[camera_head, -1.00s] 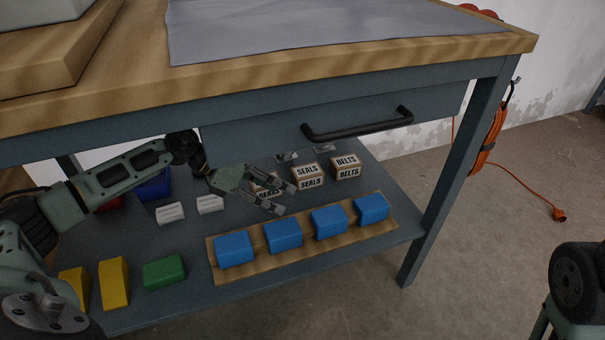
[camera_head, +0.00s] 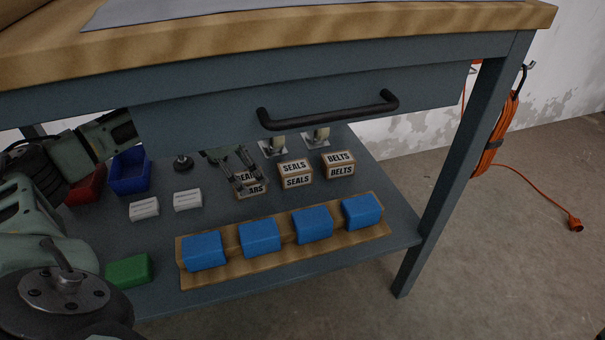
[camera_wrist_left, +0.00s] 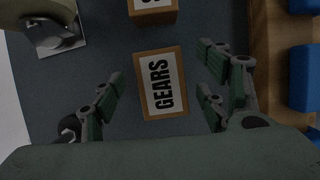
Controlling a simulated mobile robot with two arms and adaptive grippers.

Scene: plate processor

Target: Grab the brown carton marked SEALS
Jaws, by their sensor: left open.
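The brown carton marked SEALS (camera_head: 296,174) stands on the lower shelf (camera_head: 330,214), in the middle of a row of three cartons. In the left wrist view a part of a carton, likely it, shows at the top edge (camera_wrist_left: 153,12). My left gripper (camera_head: 247,188) is open and over the carton marked GEARS (camera_head: 255,188), left of SEALS. In the left wrist view the GEARS carton (camera_wrist_left: 162,84) lies between the open fingers (camera_wrist_left: 160,92). The fingers hide part of GEARS in the head view. My right gripper does not show.
The carton marked BELTS (camera_head: 339,165) stands right of SEALS. A wooden rack with several blue blocks (camera_head: 260,238) lies in front. White blocks (camera_head: 187,200) and a blue bin (camera_head: 129,172) are left. The drawer handle (camera_head: 328,110) and tabletop overhang the shelf.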

